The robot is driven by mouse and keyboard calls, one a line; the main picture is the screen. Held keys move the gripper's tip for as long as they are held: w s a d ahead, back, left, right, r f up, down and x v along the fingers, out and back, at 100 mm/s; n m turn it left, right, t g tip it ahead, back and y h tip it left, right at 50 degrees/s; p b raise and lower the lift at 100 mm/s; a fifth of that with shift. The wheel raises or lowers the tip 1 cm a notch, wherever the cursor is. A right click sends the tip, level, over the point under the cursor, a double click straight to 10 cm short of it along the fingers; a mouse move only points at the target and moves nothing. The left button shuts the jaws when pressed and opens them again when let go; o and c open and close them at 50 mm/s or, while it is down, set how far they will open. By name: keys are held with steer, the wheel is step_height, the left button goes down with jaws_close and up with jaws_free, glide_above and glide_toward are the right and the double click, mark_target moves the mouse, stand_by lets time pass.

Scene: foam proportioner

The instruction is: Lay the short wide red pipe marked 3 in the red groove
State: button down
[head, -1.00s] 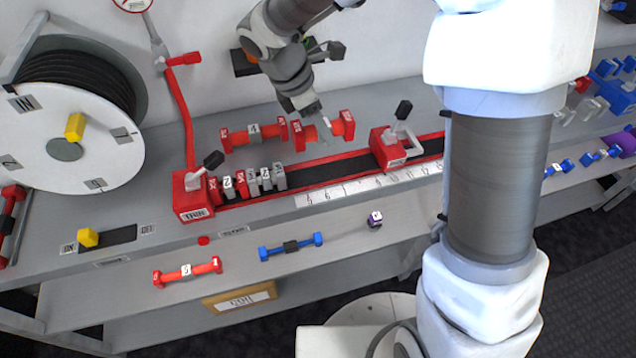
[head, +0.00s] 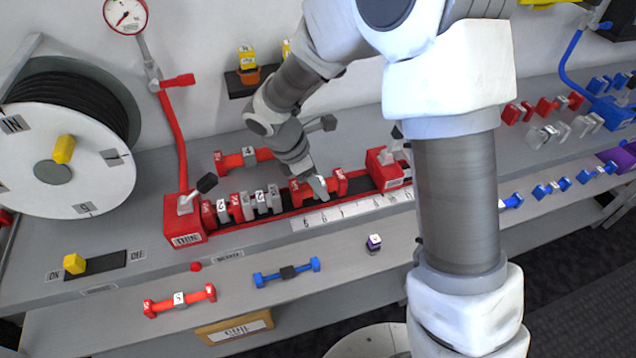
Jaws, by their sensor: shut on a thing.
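The short wide red pipe (head: 298,193) has a thick flange at each end. My gripper (head: 319,188) is shut on its middle, which hides any number there. The red-edged groove (head: 262,219) is a long dark channel between two red end blocks. The held pipe lies along the groove's line, right over or in its right part. I cannot tell whether it touches the groove floor. Several red and grey pieces (head: 248,204) sit in the groove's left part.
Another red pipe with a grey middle (head: 232,161) lies on the bench behind the groove. A red end block with a lever (head: 384,168) stands close right of the held pipe. A white ruler strip (head: 345,209) runs in front. Blue and red pipes lie on the lower front ledge.

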steer(key=shift+f, duration=0.15)
steer(key=shift+c, duration=2)
jaws_free()
steer(key=shift+a+r, duration=0.1)
steer(key=shift+r, duration=0.3)
steer(key=p+v, duration=0.2)
steer(key=v, duration=0.9)
steer(key=shift+s+a+r, duration=0.1)
steer(key=shift+a+r, duration=0.1)
steer(key=shift+r, duration=0.05)
steer(key=s+d+r+m+t+y, duration=0.2)
steer(key=s+d+r+m, duration=0.4)
steer(key=s+d+m, duration=0.2)
steer(key=s+d+r+m+t+y, duration=0.2)
steer(key=s+d+r+m, duration=0.4)
steer(key=s+d+m, duration=0.3)
steer(key=shift+s+m, duration=0.2)
steer(key=shift+m, duration=1.9)
